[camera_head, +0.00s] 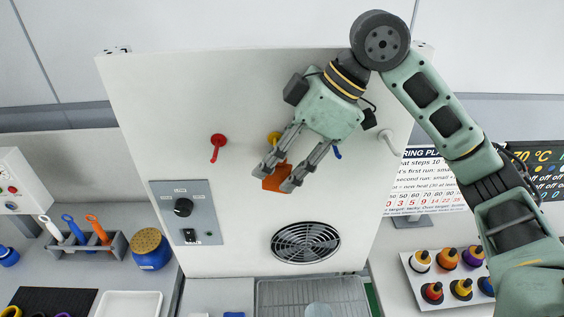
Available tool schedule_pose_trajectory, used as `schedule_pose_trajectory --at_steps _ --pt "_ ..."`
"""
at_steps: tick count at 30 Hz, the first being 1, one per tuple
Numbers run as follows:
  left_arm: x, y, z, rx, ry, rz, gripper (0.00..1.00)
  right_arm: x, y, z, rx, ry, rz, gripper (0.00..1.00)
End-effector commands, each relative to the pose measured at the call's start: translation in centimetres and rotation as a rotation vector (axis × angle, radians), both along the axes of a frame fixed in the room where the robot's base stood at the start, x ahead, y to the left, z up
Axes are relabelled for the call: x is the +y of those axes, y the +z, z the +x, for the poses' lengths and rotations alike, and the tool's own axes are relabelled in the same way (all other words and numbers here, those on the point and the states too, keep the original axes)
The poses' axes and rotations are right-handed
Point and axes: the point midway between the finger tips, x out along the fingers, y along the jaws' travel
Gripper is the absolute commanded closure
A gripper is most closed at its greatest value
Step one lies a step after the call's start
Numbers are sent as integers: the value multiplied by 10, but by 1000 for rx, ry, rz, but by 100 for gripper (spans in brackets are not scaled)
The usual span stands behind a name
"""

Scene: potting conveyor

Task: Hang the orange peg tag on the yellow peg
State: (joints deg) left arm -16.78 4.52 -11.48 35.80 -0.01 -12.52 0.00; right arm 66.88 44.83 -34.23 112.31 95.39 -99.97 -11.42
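The orange peg tag (273,180) is in front of the upright white panel (158,112), between the two fingertips of my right gripper (276,177). The fingers lie along both sides of the tag and look shut on it, and they hide part of its edges. The yellow peg (273,137) is on the panel a little above the tag, just left of the fingers and partly covered by them. I cannot tell whether the tag touches the panel or the peg. My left gripper is not in view.
A red peg (217,142), a blue peg (337,152) and a white peg (389,138) stick out of the panel to either side. Below are a control plate with a knob (183,207) and a round vent (306,242). A tray of coloured items (413,277) lies at right.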

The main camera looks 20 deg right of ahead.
Motion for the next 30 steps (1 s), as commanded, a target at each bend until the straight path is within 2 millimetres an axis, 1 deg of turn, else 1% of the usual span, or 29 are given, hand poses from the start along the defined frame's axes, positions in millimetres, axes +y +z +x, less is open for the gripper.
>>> schedule_pose_trajectory --at_steps 1,5,8,11,18,21,25,30 --pt "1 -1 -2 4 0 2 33 1 -2 3 3 -8 4 65" --pt "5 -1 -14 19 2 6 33 1 -2 3 5 -8 4 65" --pt "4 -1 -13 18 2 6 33 -2 2 2 4 -8 5 65" --pt "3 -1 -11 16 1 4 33 -8 13 -1 0 -11 4 65" --pt "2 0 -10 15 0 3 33 -28 51 -10 -18 -14 13 65" --pt "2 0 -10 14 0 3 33 -34 63 -13 -18 -14 14 65" --pt "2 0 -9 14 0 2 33 -39 70 -18 -16 -9 11 65" --pt "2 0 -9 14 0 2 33 -41 73 -20 -13 -5 8 65"
